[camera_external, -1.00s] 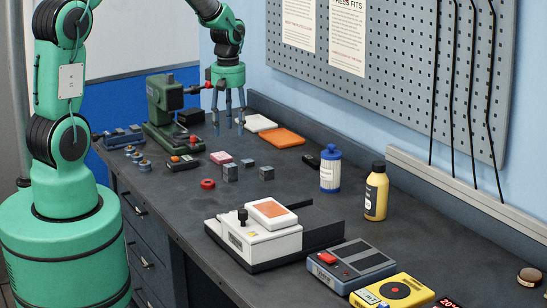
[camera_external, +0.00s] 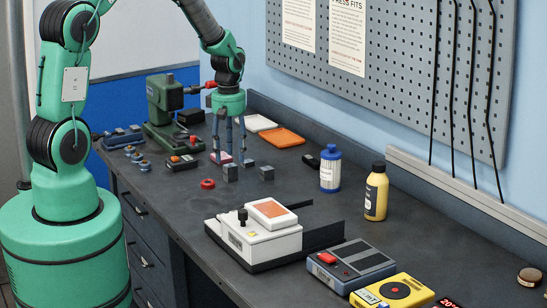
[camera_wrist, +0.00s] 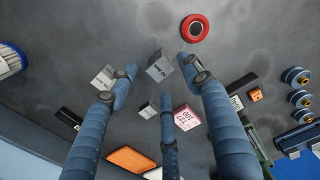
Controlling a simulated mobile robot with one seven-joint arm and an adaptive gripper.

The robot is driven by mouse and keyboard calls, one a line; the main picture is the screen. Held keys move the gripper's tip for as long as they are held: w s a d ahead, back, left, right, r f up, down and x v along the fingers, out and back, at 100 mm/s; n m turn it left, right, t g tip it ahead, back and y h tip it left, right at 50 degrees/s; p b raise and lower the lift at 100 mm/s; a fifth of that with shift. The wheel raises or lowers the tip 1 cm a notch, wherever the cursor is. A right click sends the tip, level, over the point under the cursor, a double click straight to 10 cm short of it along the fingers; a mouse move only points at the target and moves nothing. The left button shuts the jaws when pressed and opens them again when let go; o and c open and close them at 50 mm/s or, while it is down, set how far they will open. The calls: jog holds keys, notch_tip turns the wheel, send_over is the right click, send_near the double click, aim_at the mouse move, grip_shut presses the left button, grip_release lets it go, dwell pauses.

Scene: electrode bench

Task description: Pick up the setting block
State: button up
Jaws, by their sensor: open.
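Several small grey blocks lie on the dark bench; I cannot tell for sure which is the setting block. One grey block (camera_external: 230,174) is at the front, another (camera_external: 267,173) to its right, and a third (camera_external: 248,163) behind. In the wrist view, a larger marked block (camera_wrist: 160,67) lies between the fingertips, one (camera_wrist: 103,78) is by the left finger and a smaller one (camera_wrist: 147,110) by the middle finger. My three-fingered gripper (camera_external: 229,160) is open and empty, pointing down over this group; it also shows in the wrist view (camera_wrist: 157,82).
A pink marked block (camera_wrist: 186,117) lies near the fingers. A red ring (camera_external: 208,184) is in front, an orange tray (camera_external: 283,137) behind, a green press (camera_external: 168,110) at left. A blue-capped bottle (camera_external: 330,170) stands at right, a white device (camera_external: 255,238) in front.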

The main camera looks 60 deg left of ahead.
aim_at(231, 164)
jog(key=shift+w+a+f+b, duration=0.1)
jog(key=shift+f+b, duration=0.3)
jog(key=shift+f, duration=2.25)
grip_shut()
